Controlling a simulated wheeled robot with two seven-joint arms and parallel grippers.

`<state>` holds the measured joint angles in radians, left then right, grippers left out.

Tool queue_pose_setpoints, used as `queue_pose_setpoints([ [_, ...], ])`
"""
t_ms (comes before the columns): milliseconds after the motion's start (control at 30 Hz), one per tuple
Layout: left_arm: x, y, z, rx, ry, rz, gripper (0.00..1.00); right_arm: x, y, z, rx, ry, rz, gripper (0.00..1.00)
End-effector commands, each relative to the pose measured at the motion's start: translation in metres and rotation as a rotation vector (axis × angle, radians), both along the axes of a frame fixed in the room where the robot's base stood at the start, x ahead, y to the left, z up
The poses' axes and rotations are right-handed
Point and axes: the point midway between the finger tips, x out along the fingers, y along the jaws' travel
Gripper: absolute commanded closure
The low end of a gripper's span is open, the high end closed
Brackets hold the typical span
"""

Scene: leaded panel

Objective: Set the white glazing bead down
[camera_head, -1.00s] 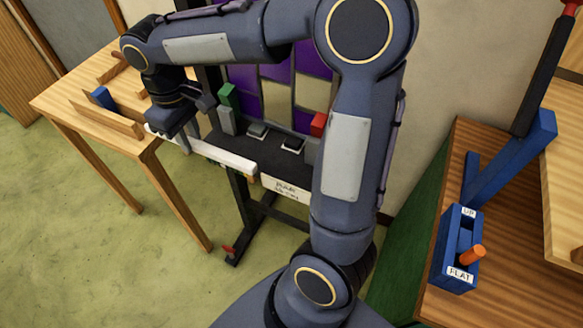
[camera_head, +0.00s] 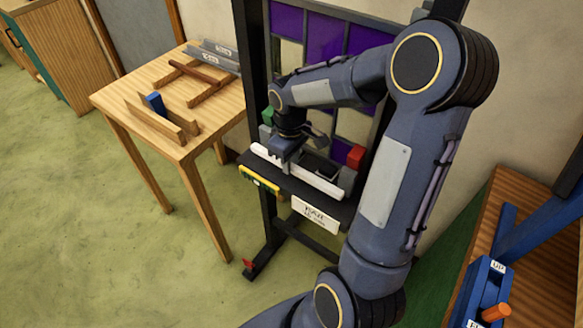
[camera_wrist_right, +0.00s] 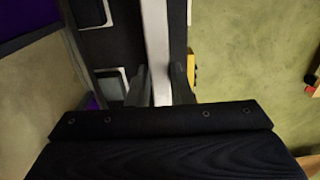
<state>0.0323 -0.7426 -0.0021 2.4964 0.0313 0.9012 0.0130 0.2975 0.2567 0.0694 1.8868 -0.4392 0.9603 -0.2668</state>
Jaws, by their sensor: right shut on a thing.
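The white glazing bead (camera_head: 318,181) is a long, thin white bar. It lies lengthwise along the dark ledge (camera_head: 285,186) of the easel, at or just above its front part; I cannot tell whether it touches. My right gripper (camera_head: 280,150) is shut on the bead left of its middle. In the right wrist view the bead (camera_wrist_right: 157,45) runs between the two fingers of the right gripper (camera_wrist_right: 159,88). The leaded panel (camera_head: 325,40), with purple and pale panes, stands behind the ledge, partly hidden by my right arm. My left gripper is not in view.
A green-topped block (camera_head: 267,115) and a red-topped block (camera_head: 355,157) stand on the ledge. A yellow bar (camera_head: 258,180) is at its front left, a white label (camera_head: 315,213) below. The wooden table (camera_head: 110,97) at left carries a slotted rack (camera_head: 160,122) with a blue block.

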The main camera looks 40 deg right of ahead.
Motion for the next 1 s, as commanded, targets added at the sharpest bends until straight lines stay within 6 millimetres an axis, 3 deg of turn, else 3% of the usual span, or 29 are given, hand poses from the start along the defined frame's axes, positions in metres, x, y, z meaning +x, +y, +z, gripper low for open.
queue_pose_setpoints([
  [200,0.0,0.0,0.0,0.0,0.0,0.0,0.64,-0.001,-0.003,-0.031,0.001,0.003,0.0,1.0],
  [633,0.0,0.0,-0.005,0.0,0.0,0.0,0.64,-0.001,-0.003,-0.038,0.001,0.001,-0.001,1.0],
  [667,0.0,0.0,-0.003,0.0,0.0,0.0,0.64,-0.001,-0.003,-0.037,0.001,0.001,-0.001,0.77],
  [800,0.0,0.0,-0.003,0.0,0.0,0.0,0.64,-0.001,-0.003,-0.036,0.001,0.001,-0.001,0.59],
  [1000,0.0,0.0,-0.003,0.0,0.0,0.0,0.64,-0.001,-0.002,-0.036,0.001,0.001,-0.001,0.59],
])
